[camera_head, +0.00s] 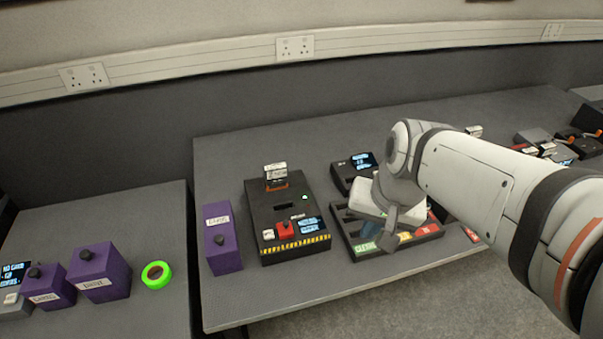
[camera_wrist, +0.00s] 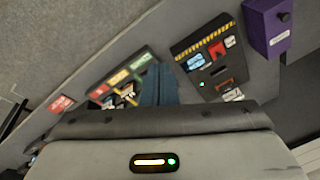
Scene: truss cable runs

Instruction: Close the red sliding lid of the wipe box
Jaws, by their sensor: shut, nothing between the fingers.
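I cannot make out the wipe box for certain. A small red piece with pale lettering (camera_head: 471,235) lies at the right end of the black sorting tray, near the table's front edge. It also shows in the wrist view (camera_wrist: 60,103), left of the tray; I cannot tell whether it is the lid. My gripper (camera_head: 366,246) hangs over the left part of the tray. In the wrist view its blue-grey fingers (camera_wrist: 158,84) are shut with nothing between them. My arm hides part of the tray and the table behind it.
The black tray (camera_head: 427,236) has green, yellow and red labels. Left of it stands a black device (camera_head: 258,217) with a red block and striped front edge, then a purple box (camera_head: 220,240). A screen unit (camera_head: 346,175) stands behind. Bare tabletop lies along the front.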

